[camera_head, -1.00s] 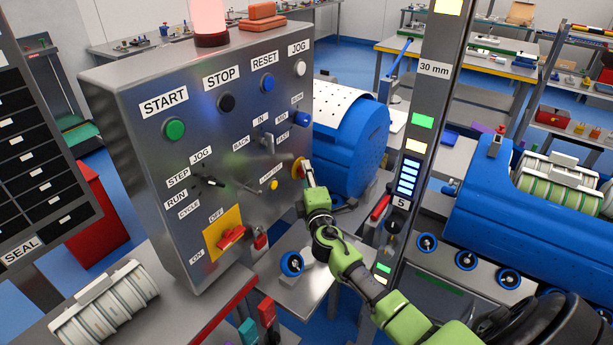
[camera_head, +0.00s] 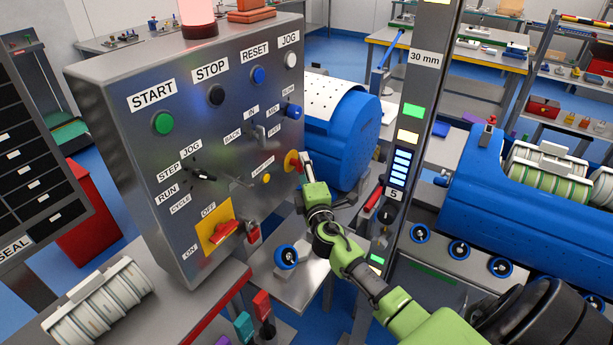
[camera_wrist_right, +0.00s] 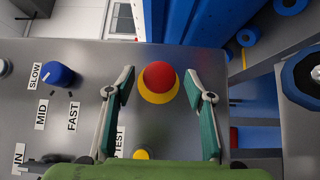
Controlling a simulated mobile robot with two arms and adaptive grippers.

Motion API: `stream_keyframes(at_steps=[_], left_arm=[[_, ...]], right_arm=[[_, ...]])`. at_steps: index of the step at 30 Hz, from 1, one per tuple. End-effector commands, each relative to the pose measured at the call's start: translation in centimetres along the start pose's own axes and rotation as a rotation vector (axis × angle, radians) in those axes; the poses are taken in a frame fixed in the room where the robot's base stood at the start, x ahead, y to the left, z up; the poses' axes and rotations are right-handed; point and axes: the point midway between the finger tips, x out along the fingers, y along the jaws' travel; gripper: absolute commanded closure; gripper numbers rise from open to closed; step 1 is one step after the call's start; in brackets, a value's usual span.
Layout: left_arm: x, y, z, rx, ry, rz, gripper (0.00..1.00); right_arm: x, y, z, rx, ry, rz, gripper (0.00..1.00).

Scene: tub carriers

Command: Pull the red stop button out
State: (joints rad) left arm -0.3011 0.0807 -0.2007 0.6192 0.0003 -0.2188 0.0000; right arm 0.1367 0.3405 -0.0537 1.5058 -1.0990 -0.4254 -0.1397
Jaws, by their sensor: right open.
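The red stop button (camera_wrist_right: 159,76) sits on a yellow collar on the grey panel's face. In the head view the red stop button (camera_head: 293,161) is at the panel's right edge, partly hidden by my gripper. My right gripper (camera_wrist_right: 160,85) is open, with one finger on each side of the button. Gaps show between the fingers and the button, so it is not held. In the head view my right gripper (camera_head: 304,166) is at the button, its arm coming from the lower right. My left gripper is not in view.
The panel (camera_head: 120,100) carries several other buttons, a blue speed knob (camera_wrist_right: 59,74) left of the gripper, and a red-handled switch (camera_head: 223,231). A blue drum machine (camera_head: 345,150) stands close behind the panel's right edge.

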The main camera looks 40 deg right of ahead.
Motion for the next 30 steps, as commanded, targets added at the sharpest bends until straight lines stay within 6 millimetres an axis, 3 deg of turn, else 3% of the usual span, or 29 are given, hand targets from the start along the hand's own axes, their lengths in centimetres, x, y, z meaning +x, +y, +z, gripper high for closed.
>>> stream_keyframes(at_steps=[5,18,24,30], left_arm=[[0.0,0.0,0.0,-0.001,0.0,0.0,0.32],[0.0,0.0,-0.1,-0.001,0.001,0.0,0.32],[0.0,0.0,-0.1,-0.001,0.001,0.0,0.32],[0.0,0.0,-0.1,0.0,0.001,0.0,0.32]], right_arm=[[-1.9,-0.1,0.0,0.002,0.0,-0.002,0.51],[-10.4,-0.1,0.2,0.002,-0.002,-0.003,0.51],[-11.9,-0.1,0.2,0.0,-0.002,-0.001,0.51],[-12.0,0.0,0.2,0.0,-0.002,-0.001,0.51]])
